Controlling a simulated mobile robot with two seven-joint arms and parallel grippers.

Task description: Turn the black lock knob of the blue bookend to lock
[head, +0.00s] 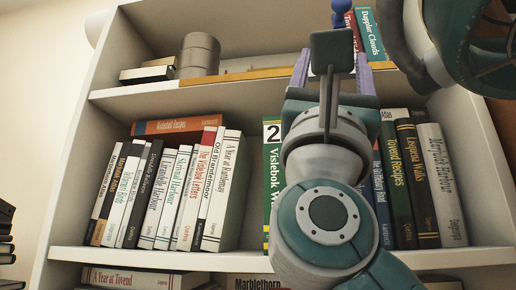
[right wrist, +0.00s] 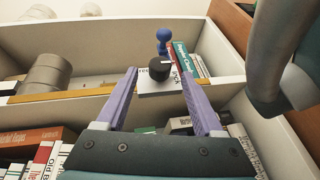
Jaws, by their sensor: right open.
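The blue bookend (right wrist: 164,36) stands on the upper shelf, with a rounded blue top. In the head view only its blue top (head: 339,14) shows above my right gripper. The black lock knob (right wrist: 159,69) is round, with a pale mark on its upper right, in front of a white plate (right wrist: 150,87) with dark print. My right gripper (right wrist: 160,73) is open, its purple fingers to either side of the knob in the picture. I see no contact; the depth gap is unclear. In the head view my right gripper (head: 332,68) hides the knob. My left gripper is not in view.
Books (right wrist: 181,62) stand close right of the bookend. A grey cylinder (head: 199,54) and lying books (head: 148,72) are to the left. An orange-yellow strip (head: 240,74) runs along the upper shelf. Upright books (head: 170,190) fill the shelf below.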

